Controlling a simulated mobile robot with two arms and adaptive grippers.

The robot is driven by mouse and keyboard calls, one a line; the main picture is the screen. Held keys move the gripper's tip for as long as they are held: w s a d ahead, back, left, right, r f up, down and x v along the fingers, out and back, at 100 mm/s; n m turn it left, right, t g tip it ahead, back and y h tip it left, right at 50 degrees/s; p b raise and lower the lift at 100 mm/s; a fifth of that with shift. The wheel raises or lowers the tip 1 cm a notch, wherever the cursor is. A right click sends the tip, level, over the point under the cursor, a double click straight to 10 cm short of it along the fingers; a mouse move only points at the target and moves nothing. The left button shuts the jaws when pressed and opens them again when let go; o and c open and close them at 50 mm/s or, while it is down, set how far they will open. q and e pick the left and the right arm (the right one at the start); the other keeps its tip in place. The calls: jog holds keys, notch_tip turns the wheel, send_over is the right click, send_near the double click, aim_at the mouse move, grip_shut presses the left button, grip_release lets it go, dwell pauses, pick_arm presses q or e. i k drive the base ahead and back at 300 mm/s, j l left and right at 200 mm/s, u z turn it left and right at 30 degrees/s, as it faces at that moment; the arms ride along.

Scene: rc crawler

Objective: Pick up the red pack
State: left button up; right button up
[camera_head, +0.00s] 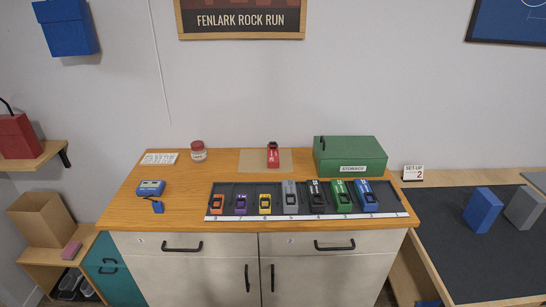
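Several red things show and none is clearly labelled as a pack. A small dull-red block (71,251) lies on the low wooden shelf at the lower left, beside an open cardboard box. A red vehicle (273,155) stands on a tan mat (248,162) at the back of the wooden counter. A larger red case (17,138) with a black handle sits on the upper left shelf, cut by the picture's edge. Neither of my grippers is in view.
The cardboard box (40,218) stands left. Blue and grey blocks stand on the right table.

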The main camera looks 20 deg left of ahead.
aim_at(272, 155)
jog(key=i+l, duration=0.25)
jog(key=i, duration=0.2)
jog(key=i+l, duration=0.2)
jog(key=i, duration=0.3)
